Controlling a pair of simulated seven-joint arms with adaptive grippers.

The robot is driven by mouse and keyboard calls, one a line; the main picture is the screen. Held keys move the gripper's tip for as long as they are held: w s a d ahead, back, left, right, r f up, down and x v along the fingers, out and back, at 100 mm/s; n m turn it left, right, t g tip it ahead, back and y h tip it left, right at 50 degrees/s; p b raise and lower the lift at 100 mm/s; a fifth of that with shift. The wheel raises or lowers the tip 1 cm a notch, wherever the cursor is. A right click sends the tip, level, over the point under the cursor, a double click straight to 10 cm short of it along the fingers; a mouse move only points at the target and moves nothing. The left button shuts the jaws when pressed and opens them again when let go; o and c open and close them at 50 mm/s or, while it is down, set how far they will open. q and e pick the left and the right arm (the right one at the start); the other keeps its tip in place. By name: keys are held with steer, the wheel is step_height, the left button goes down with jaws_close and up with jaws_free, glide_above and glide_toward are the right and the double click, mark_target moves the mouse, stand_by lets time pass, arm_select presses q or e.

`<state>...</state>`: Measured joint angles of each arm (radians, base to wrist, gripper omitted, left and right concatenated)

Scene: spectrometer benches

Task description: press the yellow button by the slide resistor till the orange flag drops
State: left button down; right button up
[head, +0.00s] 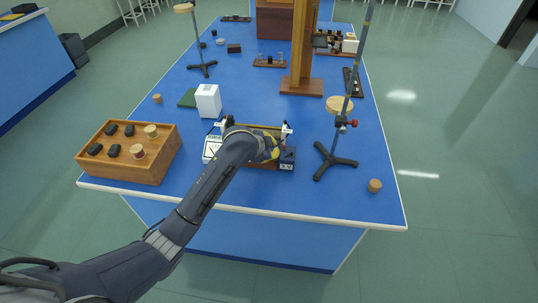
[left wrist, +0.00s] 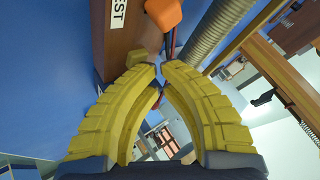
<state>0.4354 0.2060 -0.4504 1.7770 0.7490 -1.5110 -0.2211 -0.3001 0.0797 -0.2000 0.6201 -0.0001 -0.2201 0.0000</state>
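The slide resistor shows its ridged coil in the left wrist view (left wrist: 218,30); in the head view it is largely behind my arm. Beside it in the left wrist view is a brown box (left wrist: 112,48) with a white label ending in "EST". An orange piece (left wrist: 165,13), probably the flag, stands out by the box at the top edge. My left gripper (head: 275,152) is over the resistor's right part; in the left wrist view its yellow fingertips (left wrist: 154,72) come together, with no held object visible. My right gripper is not in view.
A dark block (head: 287,160) with a label sits right of my left gripper. A stand with a tripod foot (head: 335,160) is farther right. A wooden tray (head: 130,172) with weights and corks is left. A white box (head: 208,101) stands behind.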

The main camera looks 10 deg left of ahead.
arm_select(q)
steer(key=shift+r, duration=0.85)
steer(key=shift+r, duration=0.1)
steer(key=shift+r, duration=2.45)
